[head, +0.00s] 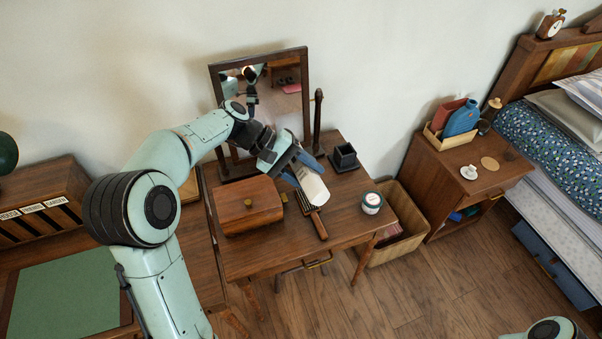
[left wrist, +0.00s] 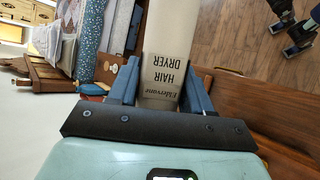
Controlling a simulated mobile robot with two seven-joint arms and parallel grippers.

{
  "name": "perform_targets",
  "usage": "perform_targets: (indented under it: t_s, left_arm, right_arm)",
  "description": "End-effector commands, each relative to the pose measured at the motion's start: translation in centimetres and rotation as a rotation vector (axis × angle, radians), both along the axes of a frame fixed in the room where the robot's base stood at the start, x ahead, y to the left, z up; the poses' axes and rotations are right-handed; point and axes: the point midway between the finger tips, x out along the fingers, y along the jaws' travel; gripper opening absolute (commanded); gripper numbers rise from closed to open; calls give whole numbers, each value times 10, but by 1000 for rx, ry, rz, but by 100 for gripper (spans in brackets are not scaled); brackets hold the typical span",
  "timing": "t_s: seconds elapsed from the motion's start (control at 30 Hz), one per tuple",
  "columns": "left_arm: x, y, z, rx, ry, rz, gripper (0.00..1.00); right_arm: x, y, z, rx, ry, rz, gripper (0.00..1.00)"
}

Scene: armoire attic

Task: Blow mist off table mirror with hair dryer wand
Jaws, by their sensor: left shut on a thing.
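The table mirror (head: 289,103) stands upright in its dark wooden frame at the back of the dressing table. Its glass reflects my arm and part of the room; I make out no clear patch of mist. My left gripper (head: 301,170) is shut on the hair dryer wand (head: 313,187), a cream body held above the table in front of the mirror. In the left wrist view the wand (left wrist: 163,65) sits between both blue fingers, with "HAIR DRYER" printed on it.
A woven bin (head: 402,240) stands at the right. A nightstand (head: 468,195) and bed lie beyond.

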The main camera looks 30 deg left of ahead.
Motion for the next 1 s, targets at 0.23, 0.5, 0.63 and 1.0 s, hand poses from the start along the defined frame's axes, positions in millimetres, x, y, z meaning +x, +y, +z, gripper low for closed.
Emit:
perform_targets:
  t_s: [0.23, 0.5, 0.63, 1.0]
  left_arm:
    - [3, -2, 5, -1, -3, 0, 0]
    - [-3, -8, 4, 0, -3, -1, 0]
    - [-12, -17, 5, -1, -2, -2, 0]
    - [-30, -39, 10, -1, -3, 0, 0]
  right_arm:
    - [3, 0, 4, 0, -4, 0, 49]
    - [-2, 0, -3, 0, 2, 0, 49]
    - [-10, 0, -11, 0, 11, 0, 49]
    - [-21, 0, -25, 0, 24, -1, 49]
